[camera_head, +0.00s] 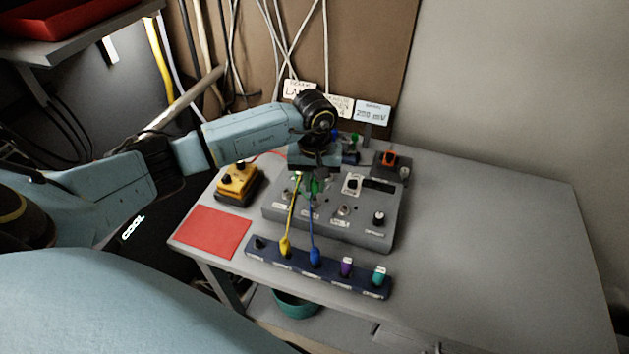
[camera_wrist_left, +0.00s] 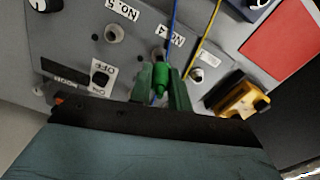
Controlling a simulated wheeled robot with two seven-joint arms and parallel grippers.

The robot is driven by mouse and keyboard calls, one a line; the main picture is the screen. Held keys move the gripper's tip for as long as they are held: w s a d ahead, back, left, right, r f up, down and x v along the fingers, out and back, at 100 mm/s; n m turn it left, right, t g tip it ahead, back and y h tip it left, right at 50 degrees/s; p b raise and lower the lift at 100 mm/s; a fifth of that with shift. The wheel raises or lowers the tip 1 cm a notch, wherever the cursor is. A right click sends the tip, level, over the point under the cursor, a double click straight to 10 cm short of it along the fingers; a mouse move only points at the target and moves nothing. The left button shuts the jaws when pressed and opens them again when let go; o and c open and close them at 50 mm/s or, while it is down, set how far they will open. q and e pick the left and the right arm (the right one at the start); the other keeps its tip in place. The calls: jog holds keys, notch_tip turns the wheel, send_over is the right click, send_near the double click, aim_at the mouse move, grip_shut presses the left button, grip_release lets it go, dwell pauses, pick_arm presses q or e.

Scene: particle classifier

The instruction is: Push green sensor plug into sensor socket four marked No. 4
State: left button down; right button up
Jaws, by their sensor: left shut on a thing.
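My left gripper (camera_wrist_left: 162,88) is shut on the green sensor plug (camera_wrist_left: 161,80), which shows between its two fingers in the left wrist view. In the head view the gripper (camera_head: 313,188) points down over the grey box (camera_head: 375,236). The label "No. 4" (camera_wrist_left: 170,34) lies just beyond the plug's tip. A socket (camera_wrist_left: 158,56) by that label is partly covered by the tip; I cannot tell whether the plug is in it. The "No. 5" label (camera_wrist_left: 122,9) and an empty socket (camera_wrist_left: 114,33) show to the left. My right gripper is not in view.
Yellow (camera_head: 291,215) and blue (camera_head: 310,225) cables run close to the gripper down to a dark blue strip (camera_head: 365,287) with several plugs. A yellow device (camera_head: 238,182) and red mat (camera_head: 213,231) are left of the box. The table's right side is clear.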

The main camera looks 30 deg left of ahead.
aim_at(314, 192)
pick_arm(q)
jog(key=shift+b, duration=0.7)
dwell(1.1)
jog(key=shift+f+b, duration=1.55)
jog(key=c, duration=1.2)
grip_release()
jog(key=shift+c, duration=0.2)
notch_tip(314, 192, up, 12)
jog(key=shift+r+p, duration=0.2)
jog(key=shift+p, duration=0.1)
jog(key=shift+r, duration=0.55)
